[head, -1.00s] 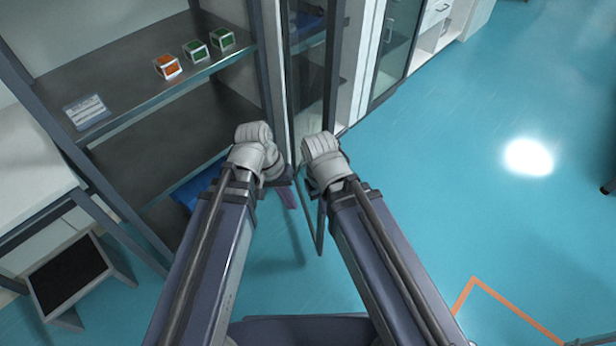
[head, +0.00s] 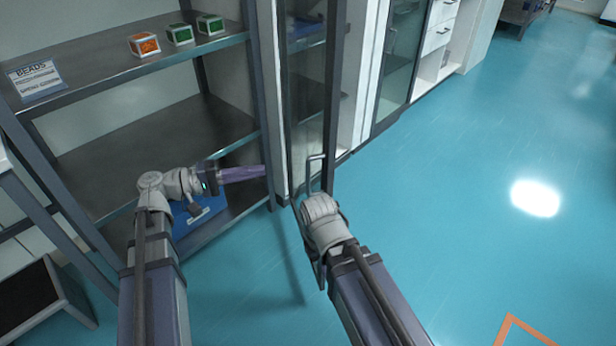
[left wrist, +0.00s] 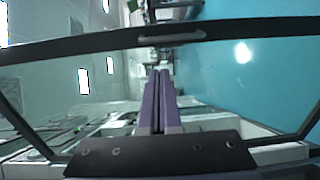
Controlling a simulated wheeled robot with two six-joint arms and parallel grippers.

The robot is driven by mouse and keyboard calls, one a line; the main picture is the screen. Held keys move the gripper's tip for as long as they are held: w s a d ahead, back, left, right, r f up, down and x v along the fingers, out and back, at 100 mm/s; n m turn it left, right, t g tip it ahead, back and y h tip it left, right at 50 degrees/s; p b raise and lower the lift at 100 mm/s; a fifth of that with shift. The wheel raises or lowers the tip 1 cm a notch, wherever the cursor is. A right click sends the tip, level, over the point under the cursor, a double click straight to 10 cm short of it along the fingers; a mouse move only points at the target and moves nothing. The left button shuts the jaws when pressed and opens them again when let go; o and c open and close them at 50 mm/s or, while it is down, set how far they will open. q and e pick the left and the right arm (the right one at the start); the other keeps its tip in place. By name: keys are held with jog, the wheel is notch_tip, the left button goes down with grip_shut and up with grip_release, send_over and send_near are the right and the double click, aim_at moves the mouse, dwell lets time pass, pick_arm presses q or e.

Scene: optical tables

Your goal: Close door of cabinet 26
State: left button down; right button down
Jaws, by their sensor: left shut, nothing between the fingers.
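A glass cabinet door (head: 306,110) with a dark frame stands open in the head view, right of the grey shelf. Its handle (head: 316,172) is on the free edge. No cabinet number is readable. My left gripper (head: 262,171) is shut and empty, its purple fingers pointing right toward the door. In the left wrist view the shut fingers (left wrist: 160,73) point at the door's glass, with the dark frame and handle (left wrist: 172,37) beyond; I cannot tell whether they touch. My right wrist is by the door's lower edge; its fingers are hidden.
A shelf (head: 130,70) with small orange and green boxes and a "BEADS" label is at left. A blue thing (head: 200,215) lies low beneath it. Another glass-fronted cabinet (head: 398,65) stands beyond the door.

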aim_at(308, 160)
pick_arm(q)
jog(key=x, duration=1.3)
jog(key=shift+w+d+r, duration=0.2)
jog(key=shift+w+r, duration=0.1)
jog(key=shift+r, duration=0.05)
